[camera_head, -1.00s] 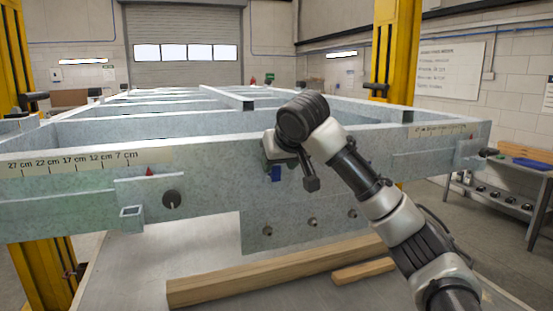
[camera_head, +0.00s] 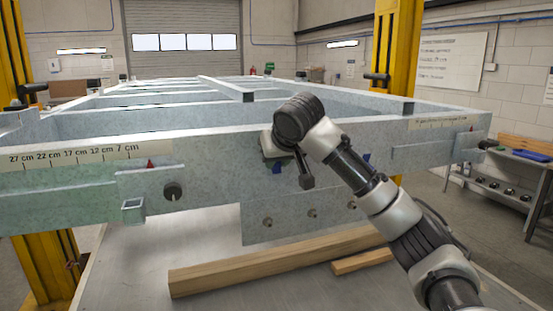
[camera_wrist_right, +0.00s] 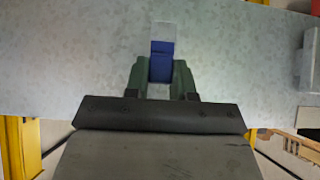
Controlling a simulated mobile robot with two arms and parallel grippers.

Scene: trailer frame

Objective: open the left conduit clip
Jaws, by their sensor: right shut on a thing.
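The left conduit clip (camera_head: 277,168) is a small blue piece on the front beam of the grey trailer frame (camera_head: 210,190). In the head view it shows just under my right gripper (camera_head: 270,152) and is partly covered. In the right wrist view the blue clip (camera_wrist_right: 161,66) with its pale upper end sits between the two green fingers of my right gripper (camera_wrist_right: 161,78), which is shut on it. A second blue clip (camera_head: 366,157) shows partly behind my right arm. My left gripper is not in view.
A plate with several bolts (camera_head: 312,213) hangs below the beam. Wooden beams (camera_head: 250,268) lie on the surface beneath. A round knob (camera_head: 173,191) and a square tube end (camera_head: 132,210) stick out at left. A workbench (camera_head: 500,185) stands at right.

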